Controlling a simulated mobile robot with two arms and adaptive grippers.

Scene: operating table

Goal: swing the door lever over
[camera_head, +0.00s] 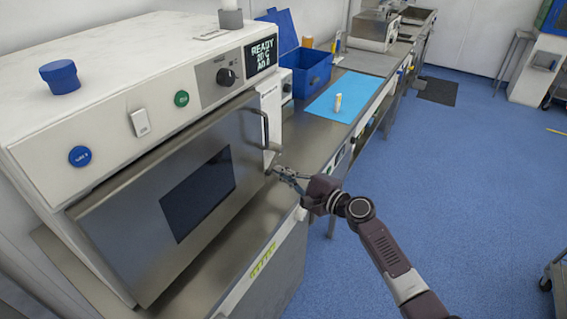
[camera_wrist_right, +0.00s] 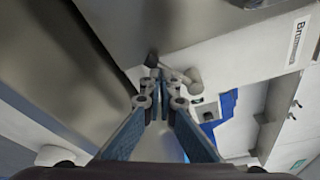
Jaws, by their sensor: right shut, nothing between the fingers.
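The steel oven door (camera_head: 130,235) with its dark window is on the left in the head view and looks closed. A dark curved handle (camera_head: 265,125) stands at the door's right edge. A small pale lever (camera_head: 273,147) sits at its lower end; the lever also shows in the right wrist view (camera_wrist_right: 193,76), just beyond the fingertips. My right gripper (camera_head: 274,171) is shut and empty, just below the lever by the door's right edge. In the right wrist view its fingertips (camera_wrist_right: 158,76) meet close to the lever; I cannot tell whether they touch it. My left gripper is out of view.
The oven's control panel has a display (camera_head: 262,53) and a black knob (camera_head: 226,77). The blue floor (camera_head: 450,190) at right is open.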

